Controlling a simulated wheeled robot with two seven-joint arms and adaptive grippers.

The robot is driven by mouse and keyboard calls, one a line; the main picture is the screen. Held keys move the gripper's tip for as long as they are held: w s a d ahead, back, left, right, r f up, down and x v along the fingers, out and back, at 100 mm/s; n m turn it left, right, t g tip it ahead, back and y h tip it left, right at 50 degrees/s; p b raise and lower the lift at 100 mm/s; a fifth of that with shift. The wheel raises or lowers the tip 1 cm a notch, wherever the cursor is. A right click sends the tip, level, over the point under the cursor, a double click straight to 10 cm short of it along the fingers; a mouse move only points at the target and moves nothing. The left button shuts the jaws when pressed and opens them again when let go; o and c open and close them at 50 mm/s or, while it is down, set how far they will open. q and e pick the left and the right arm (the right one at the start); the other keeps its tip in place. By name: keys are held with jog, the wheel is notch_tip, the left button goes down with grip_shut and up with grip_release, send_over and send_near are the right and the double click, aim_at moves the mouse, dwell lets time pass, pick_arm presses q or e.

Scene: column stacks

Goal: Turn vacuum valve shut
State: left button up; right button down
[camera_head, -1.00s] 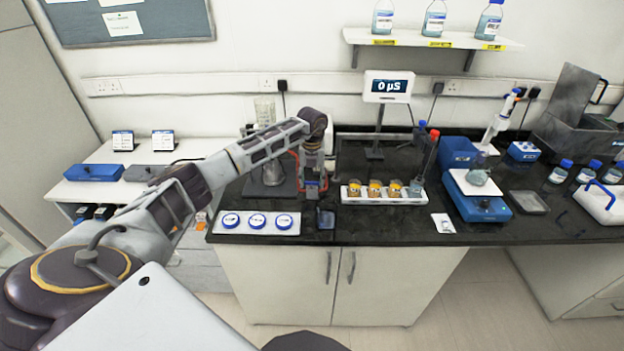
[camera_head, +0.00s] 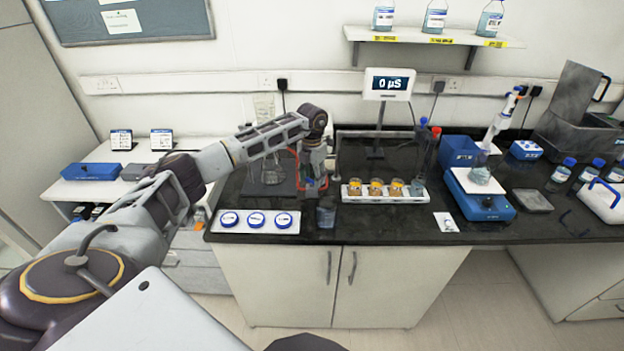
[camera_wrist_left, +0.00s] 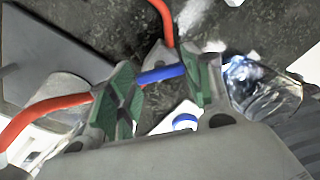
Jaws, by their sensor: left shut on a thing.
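The vacuum valve's blue handle (camera_wrist_left: 161,74) lies between the two green-padded fingers of my left gripper (camera_wrist_left: 163,88) in the left wrist view. The fingers are shut on it. A red tube (camera_wrist_left: 50,104) runs in from the left, and another red tube (camera_wrist_left: 163,18) leads up from the valve. In the head view, my left gripper (camera_head: 313,186) points down at the bench and hides most of the valve. A clear conical flask (camera_head: 272,168) stands just left of it. My right gripper is not in view.
A small glass (camera_head: 326,216) stands just in front of the gripper near the bench edge. A white tray with blue-lidded dishes (camera_head: 256,220) is at front left. A white rack of amber jars (camera_head: 376,189) is to the right. A blue balance (camera_head: 484,207) stands farther right.

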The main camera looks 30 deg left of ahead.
pick_arm(q)
jog(key=m+b, duration=0.1)
jog(key=m, duration=0.3)
jog(key=shift+m, duration=0.4)
jog(key=m+b, duration=0.1)
jog(key=m, duration=0.3)
jog(key=shift+r+m, duration=0.1)
jog(key=shift+m, duration=0.6)
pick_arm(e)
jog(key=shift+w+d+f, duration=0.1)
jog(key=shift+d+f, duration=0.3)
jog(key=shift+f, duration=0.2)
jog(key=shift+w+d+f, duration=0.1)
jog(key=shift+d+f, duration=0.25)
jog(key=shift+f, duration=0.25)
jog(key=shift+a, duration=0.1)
